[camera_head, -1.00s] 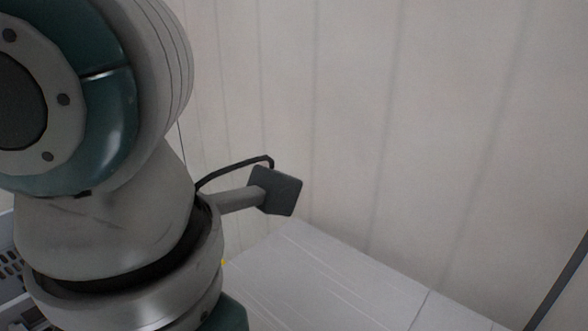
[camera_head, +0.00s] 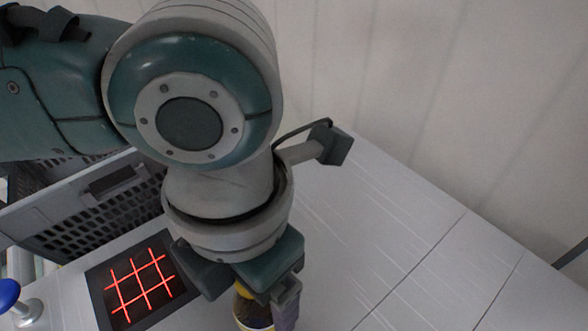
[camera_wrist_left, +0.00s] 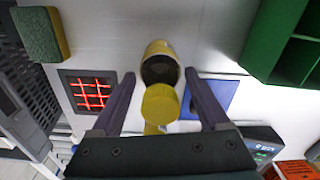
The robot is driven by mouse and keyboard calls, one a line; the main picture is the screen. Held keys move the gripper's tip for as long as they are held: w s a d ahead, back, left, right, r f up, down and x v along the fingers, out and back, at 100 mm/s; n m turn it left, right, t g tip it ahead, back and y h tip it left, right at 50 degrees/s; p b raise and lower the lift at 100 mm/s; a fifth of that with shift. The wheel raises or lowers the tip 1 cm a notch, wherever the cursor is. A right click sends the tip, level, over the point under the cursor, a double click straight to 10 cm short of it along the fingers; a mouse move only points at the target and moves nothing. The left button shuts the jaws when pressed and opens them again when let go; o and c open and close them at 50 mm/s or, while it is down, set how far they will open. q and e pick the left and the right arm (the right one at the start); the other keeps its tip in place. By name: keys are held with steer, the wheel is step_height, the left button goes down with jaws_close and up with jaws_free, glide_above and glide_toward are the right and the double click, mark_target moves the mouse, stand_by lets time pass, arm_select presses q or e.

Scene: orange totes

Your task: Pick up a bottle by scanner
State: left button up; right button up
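A bottle with a yellow cap (camera_wrist_left: 160,104) and a dark and pale body (camera_wrist_left: 160,68) is in the left wrist view, between the fingers of my left gripper (camera_wrist_left: 159,73). The fingers are apart, with a gap on both sides of the cap. In the head view the bottle (camera_head: 254,313) shows at the bottom edge, partly hidden by my left gripper (camera_head: 265,300). The scanner (camera_head: 105,290) is a dark square with a red light grid, left of the bottle; it also shows in the left wrist view (camera_wrist_left: 66,92). My right gripper is out of view.
A grey crate (camera_head: 60,205) stands behind the scanner. A blue-topped knob (camera_head: 8,294) is at the far left. The left wrist view shows a green divided box (camera_wrist_left: 262,40), a green-yellow sponge (camera_wrist_left: 40,35) and a blue square (camera_wrist_left: 215,98). The table's right side (camera_head: 400,260) is clear.

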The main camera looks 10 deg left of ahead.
arm_select(q)
jaws_close()
stand_by(0.4)
